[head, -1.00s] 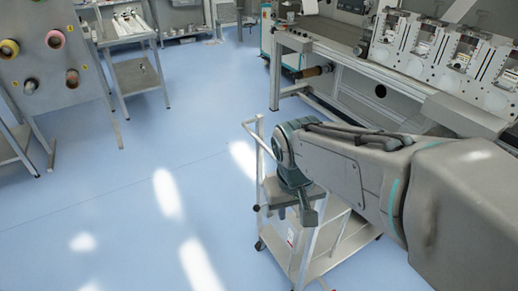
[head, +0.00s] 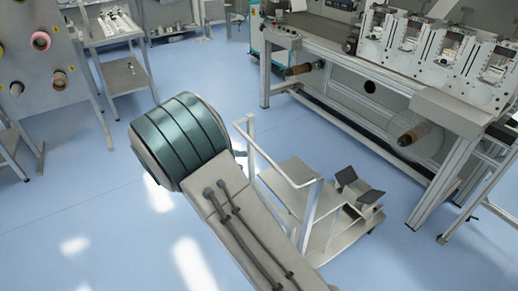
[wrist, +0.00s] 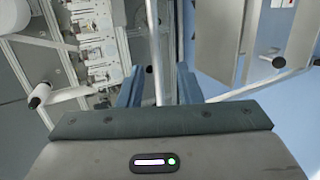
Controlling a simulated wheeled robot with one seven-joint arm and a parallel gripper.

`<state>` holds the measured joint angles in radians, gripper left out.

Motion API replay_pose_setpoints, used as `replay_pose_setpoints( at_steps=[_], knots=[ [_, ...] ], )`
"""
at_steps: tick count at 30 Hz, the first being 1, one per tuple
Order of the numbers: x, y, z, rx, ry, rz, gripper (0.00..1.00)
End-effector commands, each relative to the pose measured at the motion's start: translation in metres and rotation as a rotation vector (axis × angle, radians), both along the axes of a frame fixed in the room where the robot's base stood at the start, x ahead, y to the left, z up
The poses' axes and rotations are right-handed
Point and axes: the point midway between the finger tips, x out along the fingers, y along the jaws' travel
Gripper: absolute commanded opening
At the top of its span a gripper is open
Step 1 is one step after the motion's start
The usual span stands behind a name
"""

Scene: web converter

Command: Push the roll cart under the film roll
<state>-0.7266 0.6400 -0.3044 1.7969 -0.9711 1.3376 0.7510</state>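The roll cart (head: 303,215) is a low white cart with a tall tubular handle frame (head: 282,160). Two dark angled cradle plates (head: 356,187) stand on it. It is on the floor beside the long machine. Firm contact is not visible. In the head view my arm hides most of the gripper.
The machine frame (head: 345,125) has legs and a low beam behind the cart. A rack with rolls (head: 48,60) and a steel table (head: 127,75) stand at left. The blue floor between is open.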

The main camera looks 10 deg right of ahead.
Motion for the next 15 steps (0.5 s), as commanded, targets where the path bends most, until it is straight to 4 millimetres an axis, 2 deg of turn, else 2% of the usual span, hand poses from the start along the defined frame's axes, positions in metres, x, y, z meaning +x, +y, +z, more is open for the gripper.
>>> replay_pose_setpoints(
  at_steps=[1,3,8,11,15],
  knots=[
    [0.008,0.012,-0.004,-0.050,-0.020,0.031,0.32],
    [0.017,0.024,-0.006,-0.104,-0.050,0.062,0.32],
    [0.028,0.039,-0.008,-0.169,-0.093,0.102,0.32],
    [0.031,0.038,-0.009,-0.180,-0.102,0.110,0.32],
    [0.035,0.022,-0.011,-0.180,-0.100,0.108,0.32]
  ],
)
